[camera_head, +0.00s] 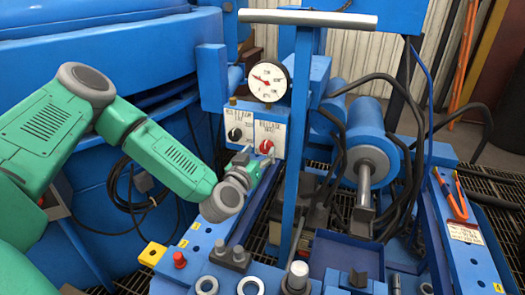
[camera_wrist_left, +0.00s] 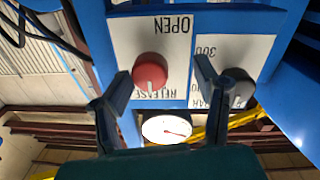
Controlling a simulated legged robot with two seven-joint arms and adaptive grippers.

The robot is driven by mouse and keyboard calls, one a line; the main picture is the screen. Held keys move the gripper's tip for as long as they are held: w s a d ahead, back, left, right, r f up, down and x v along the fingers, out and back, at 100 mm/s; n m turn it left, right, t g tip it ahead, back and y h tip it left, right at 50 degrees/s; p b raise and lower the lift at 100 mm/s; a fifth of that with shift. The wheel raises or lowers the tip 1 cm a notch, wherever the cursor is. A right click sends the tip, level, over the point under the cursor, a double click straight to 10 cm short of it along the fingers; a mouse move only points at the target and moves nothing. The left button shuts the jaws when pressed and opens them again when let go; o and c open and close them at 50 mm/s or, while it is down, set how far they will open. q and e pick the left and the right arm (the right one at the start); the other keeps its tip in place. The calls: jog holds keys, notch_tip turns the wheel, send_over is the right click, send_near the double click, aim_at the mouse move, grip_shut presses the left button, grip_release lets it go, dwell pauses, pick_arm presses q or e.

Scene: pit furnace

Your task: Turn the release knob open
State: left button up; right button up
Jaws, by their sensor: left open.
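The red release knob (camera_head: 267,146) is on a white label plate on the blue control box, below the gauge. In the wrist view, which is upside down, the red knob (camera_wrist_left: 151,68) shows between the words OPEN and RELEASE. Its pale mark points toward RELEASE, away from OPEN. My left gripper (camera_head: 262,161) is just in front of the knob, partly overlapping the panel. In the wrist view the left gripper's fingers (camera_wrist_left: 150,86) are spread on either side of the knob, with gaps to it. Contact is not visible. My right gripper is out of view.
A black knob (camera_head: 235,134) sits left of the red one, near one finger in the wrist view. The round gauge (camera_head: 268,81) is above. A blue upright post (camera_head: 297,140) stands close on the right. Orange-handled pliers (camera_head: 453,200) lie at far right.

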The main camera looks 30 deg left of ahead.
aim_at(267, 149)
pick_arm(q)
jog(key=shift+w+d+r, duration=0.15)
jog(key=shift+w+d, duration=0.2)
jog(key=shift+w, duration=0.35)
jog(key=shift+w+d+r, duration=0.15)
jog(key=shift+w+d, duration=0.15)
jog(key=shift+w, duration=0.4)
jog(key=shift+s+a, duration=0.1)
jog(key=shift+a, duration=0.15)
jog(key=shift+a+f, duration=0.1)
jog(key=shift+a, duration=0.2)
jog(key=c, duration=0.4)
jog(key=shift+a, duration=0.15)
jog(key=c, duration=0.8)
jog(key=shift+d, duration=0.35)
